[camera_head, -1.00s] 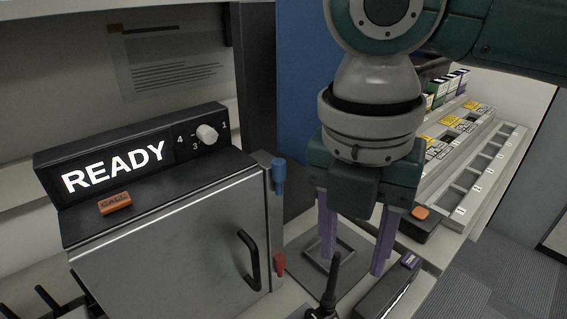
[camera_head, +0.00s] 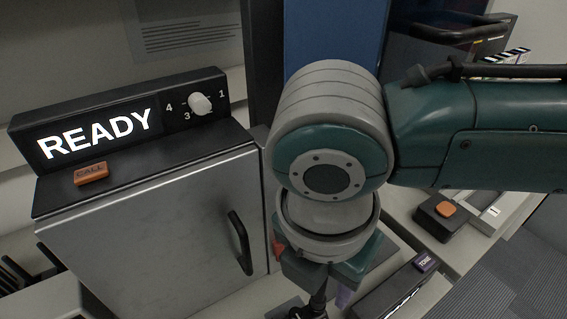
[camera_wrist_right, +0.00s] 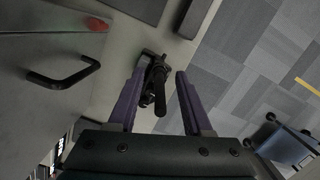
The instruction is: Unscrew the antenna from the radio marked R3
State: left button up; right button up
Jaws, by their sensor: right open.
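A black radio (camera_wrist_right: 150,62) stands on the bench in the right wrist view, with its thick black antenna (camera_wrist_right: 160,100) pointing toward the camera. No R3 marking is readable on it. My right gripper (camera_wrist_right: 158,82) is open, with one purple finger on each side of the antenna and gaps on both sides. In the head view the antenna (camera_head: 319,299) shows partly below my right gripper, whose wrist hides much of it. My left gripper is not in view.

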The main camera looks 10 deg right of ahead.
jog(key=shift+f, duration=0.5)
jog(key=shift+c, duration=0.2)
grip_shut()
jog(key=shift+d, duration=0.1)
